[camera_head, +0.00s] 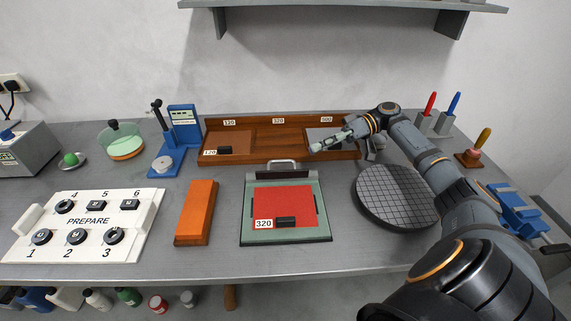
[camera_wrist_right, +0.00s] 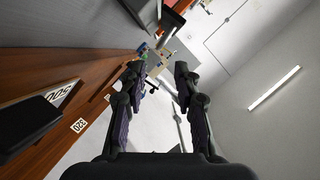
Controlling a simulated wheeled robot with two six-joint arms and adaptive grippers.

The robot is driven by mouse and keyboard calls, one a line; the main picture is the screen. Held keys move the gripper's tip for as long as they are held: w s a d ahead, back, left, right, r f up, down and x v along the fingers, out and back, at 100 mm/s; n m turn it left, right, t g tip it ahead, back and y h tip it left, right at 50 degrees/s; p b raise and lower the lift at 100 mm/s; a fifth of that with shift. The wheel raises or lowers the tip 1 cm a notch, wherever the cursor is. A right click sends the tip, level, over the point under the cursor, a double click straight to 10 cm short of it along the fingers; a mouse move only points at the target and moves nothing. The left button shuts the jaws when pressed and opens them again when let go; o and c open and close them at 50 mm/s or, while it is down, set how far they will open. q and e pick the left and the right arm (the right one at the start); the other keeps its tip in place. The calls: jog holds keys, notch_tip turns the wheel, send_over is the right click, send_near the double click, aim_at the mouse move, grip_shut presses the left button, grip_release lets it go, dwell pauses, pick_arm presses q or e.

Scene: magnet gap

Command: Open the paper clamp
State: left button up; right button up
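The paper clamp has a grey metal handle (camera_head: 284,163) on a bar at the back edge of a green board (camera_head: 288,236). A red sheet (camera_head: 284,201) marked 320 lies on the board, with a small dark block on it. My right gripper (camera_head: 316,146) is above and behind the clamp, a little to its right, in front of the wooden rack and pointing left. In the right wrist view its two dark fingers (camera_wrist_right: 158,70) stand apart with nothing between them. The clamp does not show in that view. My left gripper is not in view.
A wooden rack (camera_head: 279,124) with numbered sheets stands behind the board. It also shows in the right wrist view (camera_wrist_right: 70,85). An orange block (camera_head: 196,213) lies left of the board and a round gridded plate (camera_head: 393,196) right of it. A PREPARE panel (camera_head: 88,221) is at left.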

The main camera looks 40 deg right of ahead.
aim_at(287, 161)
jog(key=p+x, duration=0.1)
jog(key=x, duration=0.8)
jog(key=shift+a, duration=0.2)
jog(key=shift+w+a+f, duration=0.1)
jog(key=shift+a+f, duration=0.1)
jog(key=shift+a, duration=0.15)
grip_shut()
